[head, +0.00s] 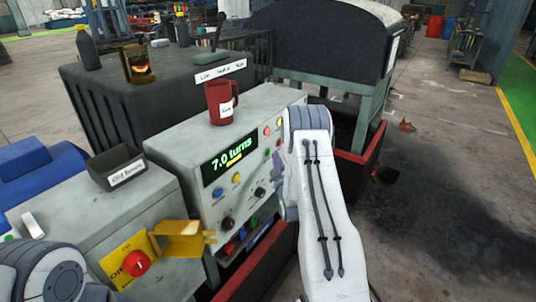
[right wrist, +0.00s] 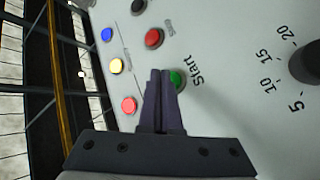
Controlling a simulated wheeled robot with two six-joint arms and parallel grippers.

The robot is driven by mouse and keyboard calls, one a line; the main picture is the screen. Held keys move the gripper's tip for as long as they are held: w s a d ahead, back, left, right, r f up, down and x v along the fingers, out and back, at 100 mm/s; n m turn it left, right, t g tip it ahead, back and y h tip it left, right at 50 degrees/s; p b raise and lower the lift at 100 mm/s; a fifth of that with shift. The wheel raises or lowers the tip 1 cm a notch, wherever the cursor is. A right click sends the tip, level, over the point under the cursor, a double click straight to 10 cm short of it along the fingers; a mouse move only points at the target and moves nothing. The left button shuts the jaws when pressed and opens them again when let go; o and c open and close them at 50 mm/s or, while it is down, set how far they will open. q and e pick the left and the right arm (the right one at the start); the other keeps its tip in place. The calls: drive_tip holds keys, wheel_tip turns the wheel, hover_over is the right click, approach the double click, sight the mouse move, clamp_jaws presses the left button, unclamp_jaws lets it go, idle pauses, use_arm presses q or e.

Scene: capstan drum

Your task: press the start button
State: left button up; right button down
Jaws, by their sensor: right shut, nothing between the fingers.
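The start button (right wrist: 177,79) is green and sits on the pale console panel beside the printed word "Start". My right gripper (right wrist: 160,73) is shut and empty, its fingertips right beside the button and covering part of its edge in the right wrist view. I cannot tell whether the tips touch it. In the head view my right arm reaches down over the right part of the grey console (head: 190,140) and its fingers (head: 278,160) show only partly. The console's display reads "7.0 turns". My left gripper is out of the picture; only part of the left arm shows.
A dark dial (right wrist: 308,62) is to the right. A red mug (head: 219,104) stands on the console. A yellow flap (head: 183,240) sticks out at lower left.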

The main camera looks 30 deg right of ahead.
drive_tip(key=shift+w, duration=0.15)
idle(0.5)
drive_tip(key=shift+w+a+b, duration=0.15)
drive_tip(key=shift+w+b, duration=0.1)
drive_tip(key=shift+b, duration=0.05)
